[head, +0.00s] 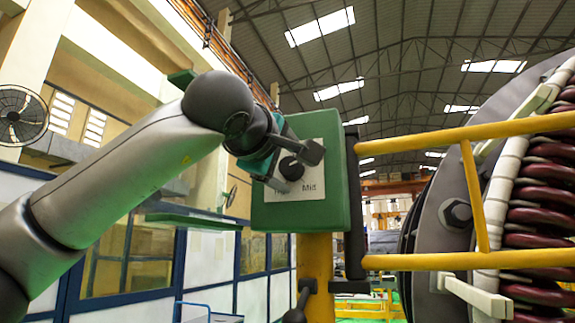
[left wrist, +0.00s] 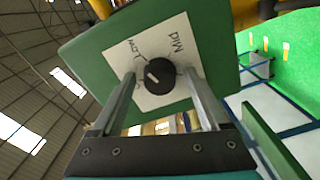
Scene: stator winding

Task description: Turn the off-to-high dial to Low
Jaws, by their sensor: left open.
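The green control box (head: 335,215) stands on a yellow post and carries a white label plate (head: 318,180). The round black dial (head: 291,168) is on the plate. In the left wrist view the dial (left wrist: 160,78) shows a pale pointer mark, with "Low" and "Mid" printed on the plate (left wrist: 178,60); which label the mark points at is unclear. My left gripper (head: 296,167) is at the box face. In the left wrist view its open fingers (left wrist: 159,78) stand on either side of the dial, with gaps visible. Other labels are hidden. My right gripper is not in view.
Yellow rails (head: 430,262) run right from the box toward the large stator with dark red coils (head: 540,215). A dark knobbed part (head: 300,300) sits low on the yellow post (head: 318,265). A wall fan (head: 20,115) is at far left.

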